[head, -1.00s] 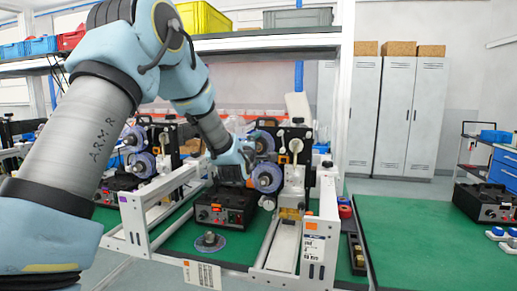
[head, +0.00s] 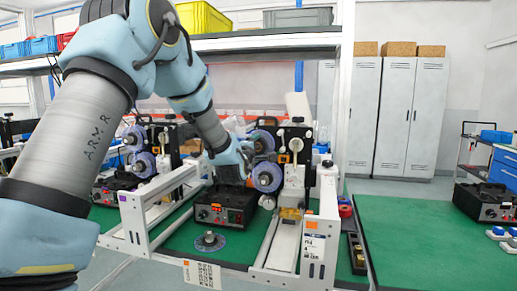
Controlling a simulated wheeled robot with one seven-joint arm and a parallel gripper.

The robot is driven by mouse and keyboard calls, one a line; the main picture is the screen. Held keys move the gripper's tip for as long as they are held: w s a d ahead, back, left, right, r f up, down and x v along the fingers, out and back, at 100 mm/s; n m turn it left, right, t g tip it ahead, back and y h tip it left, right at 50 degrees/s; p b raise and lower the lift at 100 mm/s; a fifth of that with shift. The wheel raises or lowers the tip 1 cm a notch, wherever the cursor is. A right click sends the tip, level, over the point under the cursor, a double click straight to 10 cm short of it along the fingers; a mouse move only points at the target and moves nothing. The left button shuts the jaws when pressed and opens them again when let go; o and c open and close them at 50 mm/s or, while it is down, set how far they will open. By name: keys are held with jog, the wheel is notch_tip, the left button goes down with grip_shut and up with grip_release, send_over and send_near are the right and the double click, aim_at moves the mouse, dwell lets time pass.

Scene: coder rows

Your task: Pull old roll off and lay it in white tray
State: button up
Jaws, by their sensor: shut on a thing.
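The coder (head: 295,170) stands on the green bench with two purple-rimmed rolls on its left face. The upper roll (head: 263,141) is partly behind my wrist. The lower roll (head: 267,177) faces me, with a pale hub. My gripper (head: 250,162) is at the left edge of the lower roll, between the two rolls, and is shut on a roll. Its fingertips are small and partly hidden, so the exact grip is unclear. I cannot make out a white tray.
A black box with a red display (head: 225,207) sits below my gripper, and a flat disc with a dark hub (head: 210,241) lies in front of it. White frame rails (head: 280,243) flank them. The green bench at right (head: 425,240) is mostly clear.

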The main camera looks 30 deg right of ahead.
jog(key=shift+b+v, duration=0.95)
jog(key=shift+v, duration=1.3)
jog(key=shift+s, duration=0.1)
